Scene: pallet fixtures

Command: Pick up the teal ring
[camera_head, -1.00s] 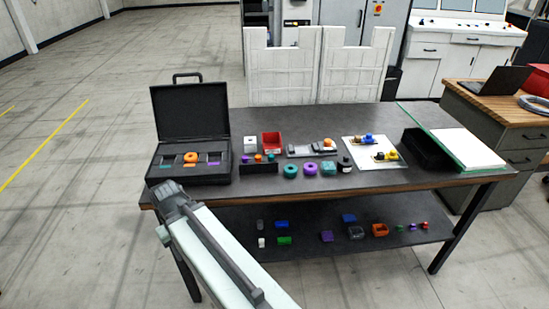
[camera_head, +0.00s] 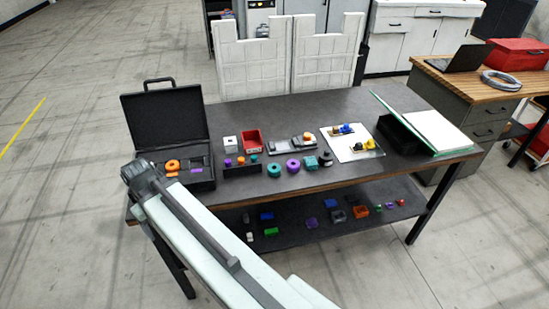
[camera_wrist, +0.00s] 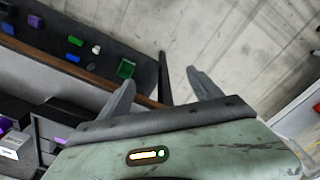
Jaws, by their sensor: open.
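The teal ring (camera_head: 274,169) lies flat on the dark tabletop (camera_head: 330,107) near the front edge, just left of a purple ring. In the head view my gripper (camera_head: 132,172) is at the table's front left corner, in front of the black case and well left of the teal ring. In the wrist view my gripper (camera_wrist: 184,82) has its two fingers spread apart with nothing between them. I do not make out the teal ring in the wrist view.
An open black case (camera_head: 165,120) with an orange ring stands at the left. A purple ring (camera_head: 293,166) and a teal block (camera_head: 310,163) are right of the teal ring. A red bin (camera_head: 251,141) is behind it. A lower shelf (camera_head: 290,222) holds several small parts.

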